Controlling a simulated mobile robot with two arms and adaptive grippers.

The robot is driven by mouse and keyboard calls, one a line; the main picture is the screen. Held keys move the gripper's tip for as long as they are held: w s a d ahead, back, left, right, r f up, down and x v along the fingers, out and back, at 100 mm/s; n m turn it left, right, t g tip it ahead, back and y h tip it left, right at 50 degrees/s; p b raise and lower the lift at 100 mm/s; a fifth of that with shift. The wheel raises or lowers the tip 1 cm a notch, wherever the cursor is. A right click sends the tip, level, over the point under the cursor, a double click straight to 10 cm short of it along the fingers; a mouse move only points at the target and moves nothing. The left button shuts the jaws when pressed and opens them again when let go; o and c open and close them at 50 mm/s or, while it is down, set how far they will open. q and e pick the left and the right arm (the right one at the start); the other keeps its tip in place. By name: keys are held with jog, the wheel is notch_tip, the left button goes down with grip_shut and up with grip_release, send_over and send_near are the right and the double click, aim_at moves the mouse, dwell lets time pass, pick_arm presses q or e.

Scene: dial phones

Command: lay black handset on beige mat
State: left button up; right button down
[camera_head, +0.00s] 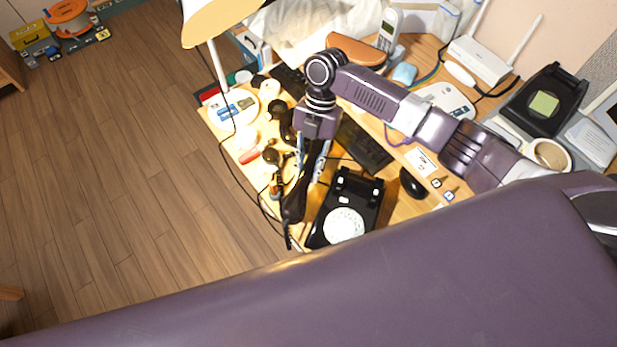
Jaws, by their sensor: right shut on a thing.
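The black dial phone (346,213) stands on the desk near its front edge, with its cradle bare and its white dial facing up. My right gripper (296,190) reaches down just left of the phone. It is shut on a black handset (293,207), which hangs tilted near the desk's left edge. Whether the handset touches the desk is hard to tell. The beige mat cannot be made out with certainty; a pale round patch shows partly behind the gripper. My left gripper is not in view.
The desk (404,209) is crowded. A lamp (213,22) overhangs its left side. A black mouse (412,183) lies right of the phone, a dark keyboard (364,146) behind it. A white router (480,60) and cordless phone (388,30) stand at the back. A cord trails down the left edge.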

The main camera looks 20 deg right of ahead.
aim_at(313, 160)
notch_tip(313, 160, down, 6)
jog(key=shift+r, duration=0.1)
dwell(0.4)
jog(key=c, duration=1.7)
grip_release()
jog(key=shift+o, duration=0.2)
jog(key=b+v, duration=0.1)
jog(key=v, duration=1.1)
